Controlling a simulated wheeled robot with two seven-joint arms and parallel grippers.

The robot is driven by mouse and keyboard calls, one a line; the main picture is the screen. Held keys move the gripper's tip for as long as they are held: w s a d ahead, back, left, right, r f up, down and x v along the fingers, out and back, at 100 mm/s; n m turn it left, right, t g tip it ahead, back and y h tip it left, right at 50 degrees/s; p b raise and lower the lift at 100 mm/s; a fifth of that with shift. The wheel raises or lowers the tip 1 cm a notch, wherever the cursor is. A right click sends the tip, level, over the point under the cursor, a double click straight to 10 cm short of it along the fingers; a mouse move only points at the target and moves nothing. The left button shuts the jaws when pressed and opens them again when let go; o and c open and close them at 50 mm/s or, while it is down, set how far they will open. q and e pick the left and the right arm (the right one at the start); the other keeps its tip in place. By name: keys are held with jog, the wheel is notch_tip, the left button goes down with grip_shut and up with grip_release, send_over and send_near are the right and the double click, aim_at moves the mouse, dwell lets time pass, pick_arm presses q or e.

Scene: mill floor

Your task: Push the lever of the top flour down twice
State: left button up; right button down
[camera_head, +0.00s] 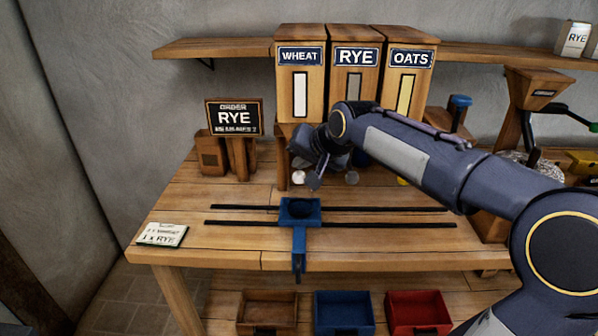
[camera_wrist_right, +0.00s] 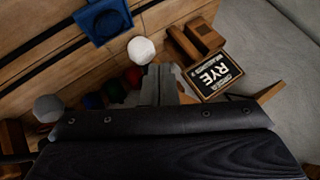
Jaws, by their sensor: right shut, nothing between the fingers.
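Three wooden flour bins stand side by side at the back: WHEAT (camera_head: 301,80), RYE (camera_head: 355,80) and OATS (camera_head: 407,82). My right gripper (camera_head: 314,182) is shut and empty, just right of the white ball under the WHEAT bin. In the right wrist view its fingertips (camera_wrist_right: 160,82) are close to the white ball (camera_wrist_right: 141,50); I cannot tell whether they touch. My left gripper is not in view.
A dark ORDER board (camera_head: 233,117) reads RYE. A card (camera_head: 162,234) with a RYE line lies at the bench's left. A blue carriage (camera_head: 299,212) sits on two black rails. Brown, blue (camera_head: 344,312) and red crates stand below. A funnel-topped device (camera_head: 533,88) stands right.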

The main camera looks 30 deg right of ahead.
aim_at(301, 180)
jog(key=shift+f+b, duration=2)
jog(key=shift+f, duration=0.55)
dwell(1.6)
dwell(0.5)
jog(key=shift+r+p, duration=2.5)
jog(key=shift+r, duration=0.55)
notch_tip(301, 180, up, 5)
jog(key=p, duration=0.4)
